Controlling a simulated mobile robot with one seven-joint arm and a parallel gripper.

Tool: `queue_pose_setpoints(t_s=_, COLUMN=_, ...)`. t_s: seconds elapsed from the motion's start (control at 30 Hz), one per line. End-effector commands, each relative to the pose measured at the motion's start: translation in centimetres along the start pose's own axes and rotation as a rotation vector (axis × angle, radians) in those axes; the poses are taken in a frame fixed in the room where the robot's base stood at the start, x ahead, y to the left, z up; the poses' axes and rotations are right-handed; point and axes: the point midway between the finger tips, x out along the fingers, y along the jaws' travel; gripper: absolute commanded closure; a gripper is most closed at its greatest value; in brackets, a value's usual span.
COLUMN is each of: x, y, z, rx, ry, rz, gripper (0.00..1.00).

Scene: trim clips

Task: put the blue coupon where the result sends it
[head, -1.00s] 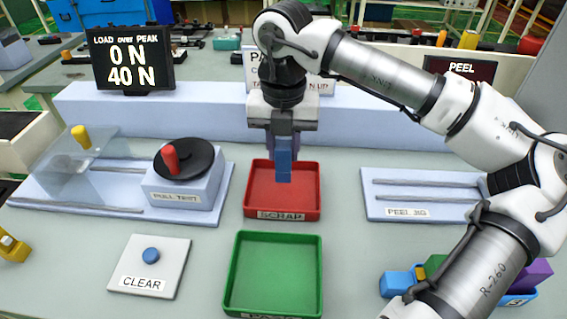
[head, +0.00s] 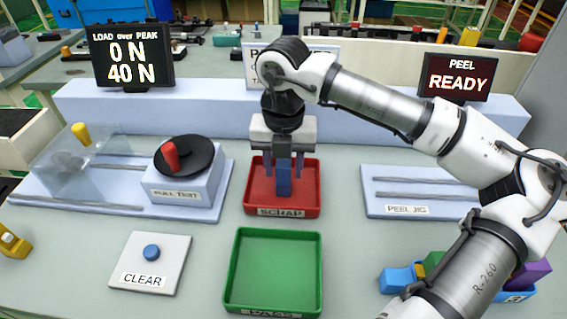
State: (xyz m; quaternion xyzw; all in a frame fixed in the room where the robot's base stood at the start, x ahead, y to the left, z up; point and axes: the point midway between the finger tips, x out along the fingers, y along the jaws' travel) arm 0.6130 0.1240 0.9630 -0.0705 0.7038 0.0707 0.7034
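The blue coupon (head: 284,182) is in the red SCRAP tray (head: 254,196), standing out as a narrow upright block between my fingers. My gripper (head: 284,178) points down over this tray. Its two fingers are spread, with a gap on each side of the coupon. Whether the coupon rests on the tray floor is hard to tell. The green PASS tray (head: 275,270) is empty, in front of the red one. The left display (head: 132,63) reads LOAD over PEAK, 0 N and 40 N. The PEEL display (head: 457,78) reads READY.
The pull test stand (head: 188,190) has a red-knobbed dark wheel and a clear guard at left. A CLEAR button plate (head: 150,264) lies in front. The peel jig (head: 405,207) is at right. Coloured blocks (head: 398,279) sit at lower right, partly behind my arm. A back sign (head: 262,55) is mostly hidden.

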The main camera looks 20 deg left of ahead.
Motion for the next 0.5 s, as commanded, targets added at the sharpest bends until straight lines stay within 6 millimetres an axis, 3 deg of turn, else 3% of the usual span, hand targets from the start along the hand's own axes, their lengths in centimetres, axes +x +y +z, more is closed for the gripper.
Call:
queue_pose_setpoints(t_s=0.33, x=-0.1, y=0.0, z=0.0, rx=0.000, ry=0.000, rz=0.000, gripper=0.52)
queue_pose_setpoints(t_s=0.5, x=-1.5, y=0.0, z=0.1, rx=0.001, ry=-0.003, rz=-0.001, gripper=0.52)
